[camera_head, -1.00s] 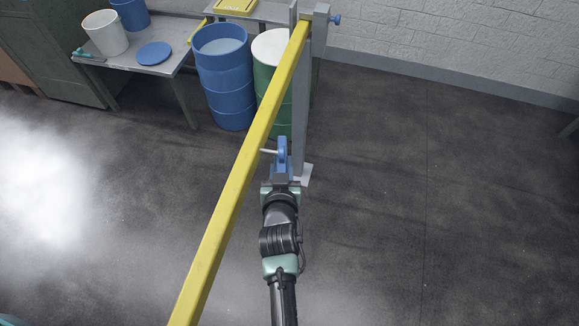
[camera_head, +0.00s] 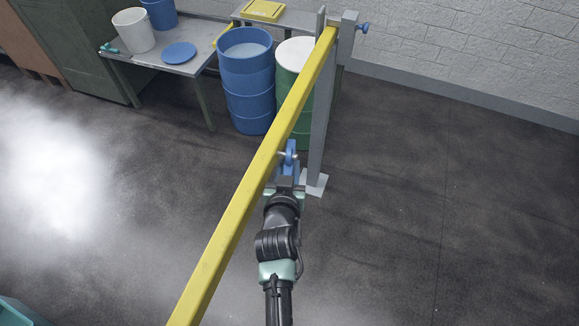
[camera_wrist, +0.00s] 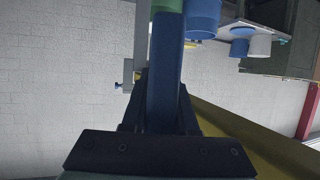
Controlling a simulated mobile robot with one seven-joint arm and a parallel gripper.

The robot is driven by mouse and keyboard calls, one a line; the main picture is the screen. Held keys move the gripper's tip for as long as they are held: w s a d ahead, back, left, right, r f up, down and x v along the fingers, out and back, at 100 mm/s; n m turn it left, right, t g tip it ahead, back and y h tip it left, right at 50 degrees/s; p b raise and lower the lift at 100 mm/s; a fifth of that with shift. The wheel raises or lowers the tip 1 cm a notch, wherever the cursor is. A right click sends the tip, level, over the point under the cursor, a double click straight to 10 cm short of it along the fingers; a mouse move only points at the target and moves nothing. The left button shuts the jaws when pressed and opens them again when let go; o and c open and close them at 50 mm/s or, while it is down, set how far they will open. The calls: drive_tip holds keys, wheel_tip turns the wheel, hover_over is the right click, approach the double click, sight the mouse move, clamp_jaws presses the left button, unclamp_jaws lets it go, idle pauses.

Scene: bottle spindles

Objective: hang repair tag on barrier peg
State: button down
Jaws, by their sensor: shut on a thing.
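The blue repair tag (camera_head: 290,147) is held upright in my gripper (camera_head: 286,181), just right of the yellow barrier beam (camera_head: 240,207). A short pale peg (camera_head: 281,154) sticks out from the beam toward the tag. The peg meets the tag's upper part, and a small pale bit shows on the tag's right side; I cannot tell for sure whether it passes through the hole. In the wrist view the tag (camera_wrist: 166,65) stands edge-on between the dark fingers of my gripper (camera_wrist: 162,105), which are shut on it. The peg cannot be made out there.
A grey upright post (camera_head: 320,115) with a foot plate stands just beyond the tag. A blue barrel (camera_head: 247,85) and a green barrel (camera_head: 291,75) are behind the beam. A bench (camera_head: 190,65) stands at the upper left. The floor to the right is clear.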

drive_tip(key=c, duration=0.6)
unclamp_jaws()
drive_tip(key=shift+a, duration=0.15)
